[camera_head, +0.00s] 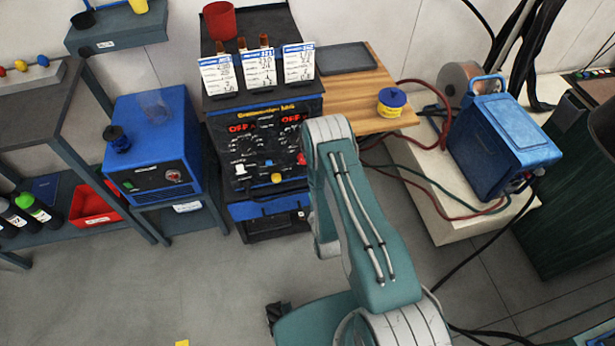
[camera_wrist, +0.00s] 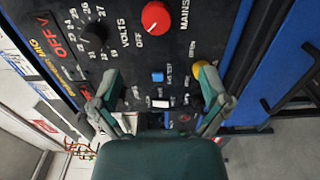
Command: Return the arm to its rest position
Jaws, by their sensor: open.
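My arm (camera_head: 365,225) rises from the lower right of the head view and bends in front of the welding machine (camera_head: 265,135). My gripper does not show there; the arm hides it. In the wrist view my gripper (camera_wrist: 160,82) is open and empty, its two fingers spread before the control panel (camera_wrist: 125,65). A red knob (camera_wrist: 155,17), a blue button (camera_wrist: 158,76), a white switch (camera_wrist: 160,103) and a yellow knob (camera_wrist: 197,70) are on the panel. I cannot tell whether the fingers touch it. The red displays read OFF.
A blue box unit (camera_head: 155,150) stands left of the welder on a shelf. A wooden board (camera_head: 360,100) with a blue-yellow tin (camera_head: 391,103) is to the right. A blue wire feeder (camera_head: 500,145) with hoses sits farther right. The floor (camera_head: 200,290) at front left is mostly clear.

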